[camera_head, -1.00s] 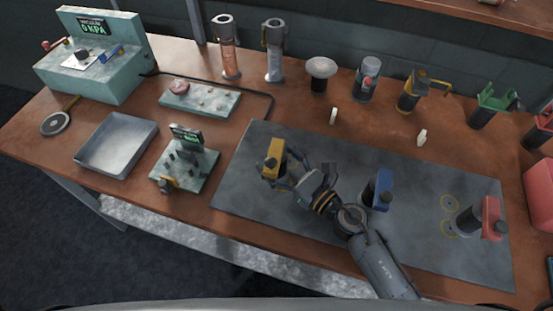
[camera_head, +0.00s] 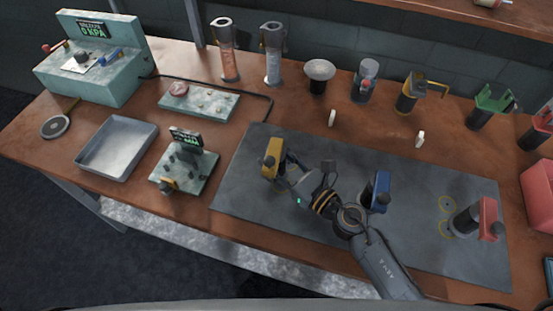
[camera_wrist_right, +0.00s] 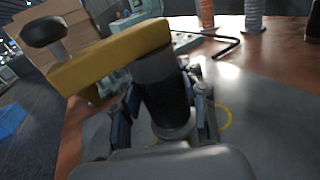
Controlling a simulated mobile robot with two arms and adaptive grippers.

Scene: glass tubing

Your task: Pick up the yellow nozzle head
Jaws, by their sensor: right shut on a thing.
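The yellow nozzle head (camera_head: 271,158) is at the left end of the dark grey mat (camera_head: 330,240). It has a yellow arm with a black knob and a dark cylindrical body; it also shows large in the right wrist view (camera_wrist_right: 115,52). My right gripper (camera_head: 284,168) reaches it from the right. In the right wrist view its fingers (camera_wrist_right: 165,112) are shut around the dark body, below the yellow arm. The nozzle's lower end is partly hidden by the gripper, so I cannot tell whether it touches the mat. My left gripper is not in view.
A blue nozzle head (camera_head: 381,188) stands close beside my right arm. A red one (camera_head: 488,217) is at the mat's right end. Glass tubes (camera_head: 228,50) and other heads line the back. A metal tray (camera_head: 90,165) and a gauge board (camera_head: 185,168) are left of the mat.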

